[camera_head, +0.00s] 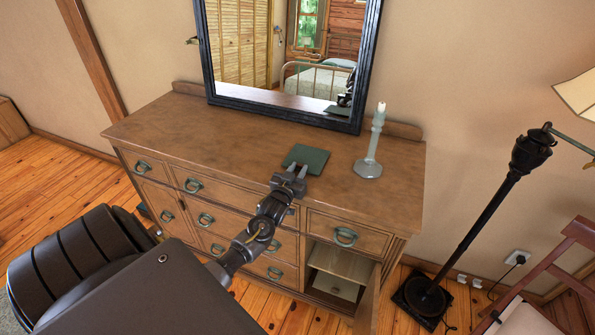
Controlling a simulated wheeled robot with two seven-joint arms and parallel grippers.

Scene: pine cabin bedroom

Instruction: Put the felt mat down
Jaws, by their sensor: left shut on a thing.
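The felt mat (307,157) is a small dark green square at the front middle of the wooden dresser (230,140). My left gripper (291,179) reaches in from the lower left and is shut on the mat's near edge. The mat looks flat and very close to the dresser top; I cannot tell whether it touches the wood. The gripper hides part of its near edge. My right gripper is not in view.
A pale candlestick with a candle (371,145) stands just right of the mat. A black-framed mirror (285,105) stands behind it. The dresser top is clear to the left. A floor lamp (520,165) and a chair (560,265) are at the right.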

